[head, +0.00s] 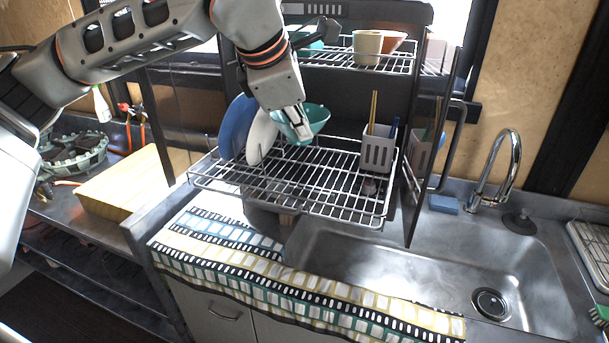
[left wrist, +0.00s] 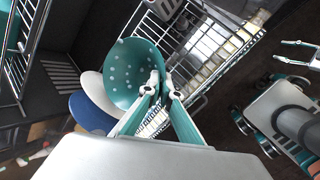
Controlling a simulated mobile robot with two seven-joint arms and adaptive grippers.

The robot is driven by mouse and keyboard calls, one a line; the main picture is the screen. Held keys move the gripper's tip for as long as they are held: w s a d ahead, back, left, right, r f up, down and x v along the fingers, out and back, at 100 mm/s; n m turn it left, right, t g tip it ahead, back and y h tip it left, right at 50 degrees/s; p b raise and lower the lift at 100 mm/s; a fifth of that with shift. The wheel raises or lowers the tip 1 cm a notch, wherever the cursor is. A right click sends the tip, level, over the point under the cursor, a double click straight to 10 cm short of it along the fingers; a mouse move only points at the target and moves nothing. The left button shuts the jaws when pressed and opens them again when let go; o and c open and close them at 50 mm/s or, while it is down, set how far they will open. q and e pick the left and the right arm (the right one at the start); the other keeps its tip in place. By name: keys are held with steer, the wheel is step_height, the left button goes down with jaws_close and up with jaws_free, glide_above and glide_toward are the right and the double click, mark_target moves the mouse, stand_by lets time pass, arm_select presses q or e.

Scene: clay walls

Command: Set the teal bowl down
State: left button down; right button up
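The teal bowl (head: 317,117) is tilted at the left-middle of the dish rack's lower tier (head: 330,193), right of the white plate. In the left wrist view the bowl (left wrist: 122,85) shows its dotted inside. My left gripper (head: 298,135) reaches down from above, its fingers closed at the bowl's rim; the fingertips also show in the left wrist view (left wrist: 164,83). Whether the bowl's underside touches the wires is hard to tell. My right gripper (left wrist: 297,56) shows at the right edge of the left wrist view, fingers apart and empty.
A white plate (head: 262,137) and blue plate (head: 236,128) stand left of the bowl. A utensil holder (head: 377,154) stands at the rack's right. Cups (head: 367,47) sit on the upper tier. The lower tier's front and middle are bare. The sink (head: 420,275) lies front right.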

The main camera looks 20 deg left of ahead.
arm_select(q)
step_height(320, 180, down, 7)
steer(key=shift+f, duration=0.1)
step_height(320, 180, down, 3)
steer(key=shift+f+p, duration=0.15)
steer(key=shift+p, duration=0.15)
steer(key=c, duration=2.3)
jaws_free()
steer(key=shift+s+r, duration=0.2)
steer(key=shift+r, duration=0.2)
steer(key=b+v, duration=0.1)
steer(key=v, duration=1)
steer(key=shift+s, duration=0.1)
